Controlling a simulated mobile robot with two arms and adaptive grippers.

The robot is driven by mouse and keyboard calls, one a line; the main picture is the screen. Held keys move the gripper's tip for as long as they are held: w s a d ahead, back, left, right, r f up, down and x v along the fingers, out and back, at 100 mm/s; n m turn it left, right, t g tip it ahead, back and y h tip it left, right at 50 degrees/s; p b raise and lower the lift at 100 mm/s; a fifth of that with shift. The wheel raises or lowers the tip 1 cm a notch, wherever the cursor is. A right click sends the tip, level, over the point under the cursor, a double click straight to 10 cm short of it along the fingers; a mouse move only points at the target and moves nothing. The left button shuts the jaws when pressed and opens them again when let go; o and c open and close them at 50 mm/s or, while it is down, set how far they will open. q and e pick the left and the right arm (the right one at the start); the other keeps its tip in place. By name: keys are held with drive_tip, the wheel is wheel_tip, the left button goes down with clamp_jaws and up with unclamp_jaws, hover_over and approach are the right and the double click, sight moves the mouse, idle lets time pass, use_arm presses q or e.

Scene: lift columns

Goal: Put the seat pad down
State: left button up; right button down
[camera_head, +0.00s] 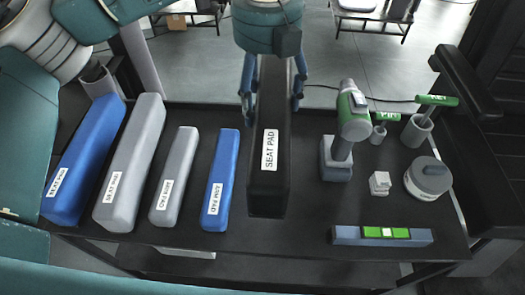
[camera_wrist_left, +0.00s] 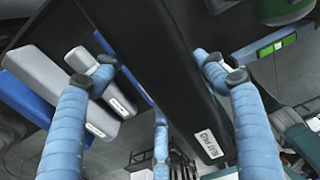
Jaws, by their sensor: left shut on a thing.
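The seat pad (camera_head: 268,180) is a long black block with a white "SEAT PAD" label. It lies lengthwise in the middle of the head view, over the dark bench top. My left gripper (camera_head: 272,95) comes down from the top with a blue finger on each side of the pad and is shut on its far part. In the left wrist view the pad (camera_wrist_left: 160,70) runs between the fingers of the gripper (camera_wrist_left: 165,75). I cannot tell whether the pad's underside touches the bench. My right gripper is not in view.
On the dark bench (camera_head: 300,228), blue pads (camera_head: 85,160) (camera_head: 220,180) and grey pads (camera_head: 130,165) (camera_head: 175,175) lie to the left. A drill (camera_head: 350,130), a green-and-blue level (camera_head: 382,236), a round grey device (camera_head: 428,178) and green-handled tools (camera_head: 417,130) are to the right.

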use_arm(q)
wheel_tip(320, 180, down, 7)
drive_tip(key=shift+s+r+p, duration=0.15)
drive_tip(key=shift+p, duration=0.45)
wheel_tip(320, 180, down, 10)
drive_tip(key=shift+f+p, duration=0.1)
drive_tip(key=shift+p, duration=0.85)
drive_tip(key=shift+f, duration=0.25)
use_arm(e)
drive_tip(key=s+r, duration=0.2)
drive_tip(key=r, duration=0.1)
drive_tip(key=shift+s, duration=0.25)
use_arm(q)
drive_tip(key=o, duration=0.9)
drive_tip(key=shift+f, duration=0.15)
drive_tip(key=o, duration=0.4)
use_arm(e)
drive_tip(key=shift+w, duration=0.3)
